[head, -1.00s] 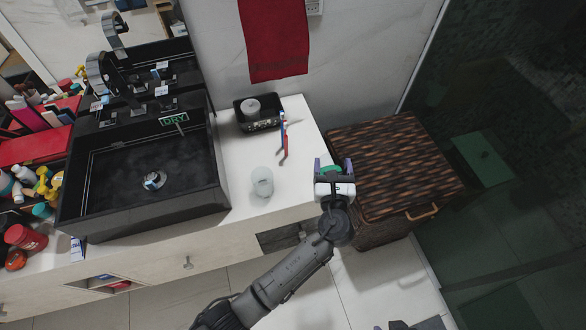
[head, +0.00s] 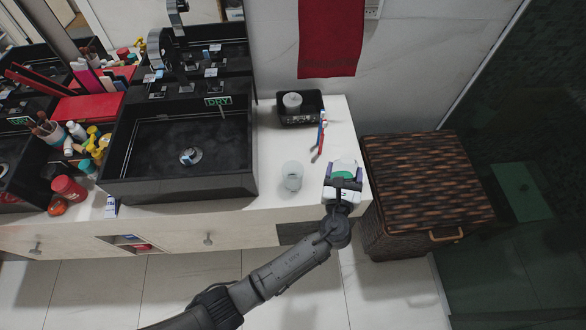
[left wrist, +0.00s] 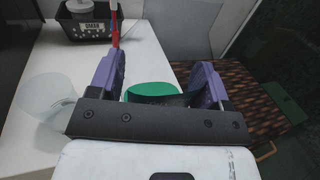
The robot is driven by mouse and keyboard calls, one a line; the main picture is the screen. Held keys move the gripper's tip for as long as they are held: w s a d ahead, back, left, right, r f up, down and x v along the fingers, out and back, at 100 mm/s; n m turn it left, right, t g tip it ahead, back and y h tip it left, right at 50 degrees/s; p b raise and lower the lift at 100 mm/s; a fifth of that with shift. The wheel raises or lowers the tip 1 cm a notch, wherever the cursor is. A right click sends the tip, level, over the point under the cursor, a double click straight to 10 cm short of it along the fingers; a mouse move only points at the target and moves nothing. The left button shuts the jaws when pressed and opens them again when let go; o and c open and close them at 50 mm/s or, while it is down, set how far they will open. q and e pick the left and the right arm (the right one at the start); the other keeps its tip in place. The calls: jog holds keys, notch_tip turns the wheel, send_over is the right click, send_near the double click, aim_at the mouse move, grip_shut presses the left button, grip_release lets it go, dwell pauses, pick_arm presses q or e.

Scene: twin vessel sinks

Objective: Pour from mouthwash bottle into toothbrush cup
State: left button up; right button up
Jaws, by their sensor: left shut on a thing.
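The toothbrush cup (head: 292,176) is a pale, frosted, empty-looking cup standing upright on the white counter right of the sink. It also shows at the left of the left wrist view (left wrist: 48,105). My left gripper (head: 344,182) is at the counter's right end, to the right of the cup and apart from it. It is shut on the mouthwash bottle, whose green part (head: 344,176) shows between the fingers. In the left wrist view, the bottle's green part (left wrist: 155,91) sits between the purple fingers; the rest is largely hidden. My right gripper is not in view.
Toothbrushes (head: 319,137) lie on the counter behind the cup, near a black tray (head: 301,119). A black sink (head: 180,187) stands to the left. A woven basket (head: 424,185) stands right of the counter. A red towel (head: 330,40) hangs on the wall.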

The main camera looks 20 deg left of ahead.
pick_arm(q)
jog(key=a+f+p, duration=0.1)
jog(key=a+f, duration=0.2)
jog(key=a, duration=0.3)
jog(key=shift+s+a+f, duration=0.2)
jog(key=shift+s, duration=0.1)
jog(key=shift+r+n, duration=0.1)
jog(key=shift+n, duration=0.2)
jog(key=n, duration=0.2)
jog(key=a+r+n+g+h+p, duration=0.1)
jog(key=n, duration=0.2)
jog(key=a+r+n+g+h, duration=0.1)
jog(key=n, duration=0.2)
jog(key=shift+w, duration=0.1)
dwell(0.7)
jog(key=shift+n, duration=0.3)
